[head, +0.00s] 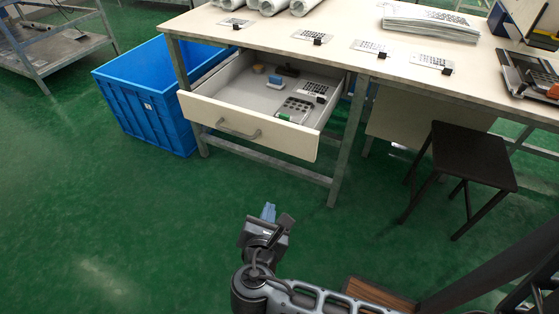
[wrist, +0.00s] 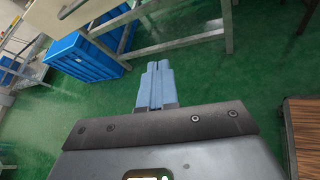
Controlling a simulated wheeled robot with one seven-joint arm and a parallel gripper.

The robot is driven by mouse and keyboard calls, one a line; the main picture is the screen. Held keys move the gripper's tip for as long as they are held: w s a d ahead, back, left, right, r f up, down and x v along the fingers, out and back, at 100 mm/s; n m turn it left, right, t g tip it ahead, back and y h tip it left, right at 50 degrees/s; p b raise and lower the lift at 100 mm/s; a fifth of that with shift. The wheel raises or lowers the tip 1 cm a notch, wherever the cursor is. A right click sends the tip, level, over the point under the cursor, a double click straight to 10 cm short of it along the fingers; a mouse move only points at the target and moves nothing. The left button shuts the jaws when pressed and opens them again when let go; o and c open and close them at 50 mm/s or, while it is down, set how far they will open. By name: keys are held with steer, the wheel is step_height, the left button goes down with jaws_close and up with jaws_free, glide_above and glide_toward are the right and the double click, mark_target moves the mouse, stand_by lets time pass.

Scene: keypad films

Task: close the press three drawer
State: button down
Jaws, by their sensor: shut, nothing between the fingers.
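The drawer (head: 248,120) under the workbench is pulled out, with a pale front panel and a grey bar handle (head: 238,130).
A blue crate (head: 145,100) stands left of the drawer, partly beneath the bench. The workbench (head: 340,25) carries rolls, a stack of sheets and several perforated films with black clips. A black stool (head: 470,155) stands to the right. The green floor before the drawer is clear.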

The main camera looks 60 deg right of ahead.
steer(key=w+d+r+g+h+b, duration=0.1)
steer(key=w+r+g+h+b, duration=0.2)
steer(key=w+r+g+h, duration=0.15)
steer(key=b, duration=0.2)
glide_toward(286, 140)
steer(key=shift+h, duration=0.35)
steer(key=d, duration=0.6)
steer(key=shift+w+d+f, duration=0.3)
steer(key=shift+d+f, duration=0.05)
steer(key=shift+d, duration=0.05)
steer(key=shift+d, duration=0.55)
steer(key=d, duration=2)
steer(key=w+d, duration=0.1)
steer(key=d, duration=0.9)
steer(key=shift+d, duration=0.3)
steer(key=shift+a, duration=0.1)
